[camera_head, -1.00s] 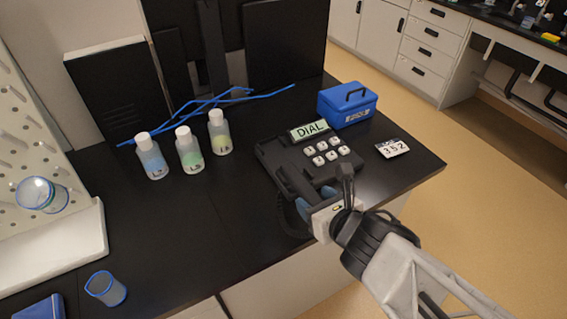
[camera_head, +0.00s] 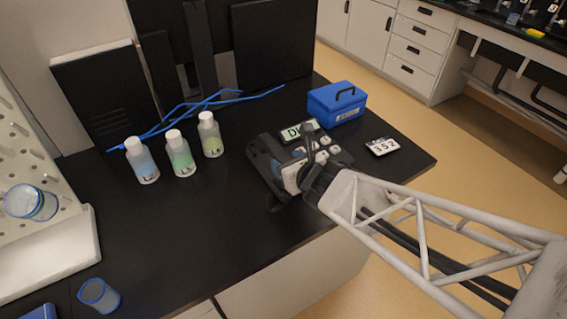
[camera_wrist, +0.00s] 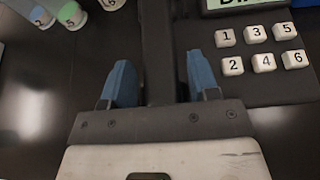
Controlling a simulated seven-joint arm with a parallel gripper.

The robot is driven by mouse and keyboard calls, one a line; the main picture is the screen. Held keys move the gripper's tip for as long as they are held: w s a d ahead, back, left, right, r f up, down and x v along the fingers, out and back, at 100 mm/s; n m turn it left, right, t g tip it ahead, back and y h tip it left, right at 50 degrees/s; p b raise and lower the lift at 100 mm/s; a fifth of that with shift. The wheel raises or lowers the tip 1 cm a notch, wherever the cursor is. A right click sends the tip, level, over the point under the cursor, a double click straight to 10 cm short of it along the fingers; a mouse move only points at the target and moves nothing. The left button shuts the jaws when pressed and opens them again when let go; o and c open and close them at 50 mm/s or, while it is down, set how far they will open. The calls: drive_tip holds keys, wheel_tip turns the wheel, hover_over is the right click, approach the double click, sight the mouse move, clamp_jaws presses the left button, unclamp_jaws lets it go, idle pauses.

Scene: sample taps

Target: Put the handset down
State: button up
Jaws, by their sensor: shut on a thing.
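The black handset (camera_wrist: 157,40) runs upright through the middle of the wrist view, between the two blue fingers of my gripper (camera_wrist: 160,75). My gripper is shut on it. In the head view my gripper (camera_head: 291,166) is over the left and front part of the black desk phone (camera_head: 262,156) and hides much of the handset and some keys. The phone's white number keys (camera_wrist: 262,48) are right of the handset in the wrist view. I cannot tell whether the handset touches its cradle.
Three capped bottles (camera_head: 181,158) stand left of the phone. A blue box (camera_head: 336,104) and a "352" card (camera_head: 382,147) are at its right. Blue rods (camera_head: 210,103) lie behind. The black bench is clear between cup and phone.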

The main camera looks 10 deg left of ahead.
sight(283, 156)
drive_tip(key=shift+w+a+f, duration=0.1)
drive_tip(key=shift+w+a, duration=0.45)
drive_tip(key=shift+w, duration=0.3)
drive_tip(key=shift+w+a, duration=0.3)
drive_tip(key=shift+w, duration=0.15)
drive_tip(key=shift+w+a+f, duration=0.1)
drive_tip(key=shift+w+f, duration=0.05)
drive_tip(key=shift+f, duration=1.45)
drive_tip(key=shift+f, duration=0.2)
drive_tip(key=o, duration=1)
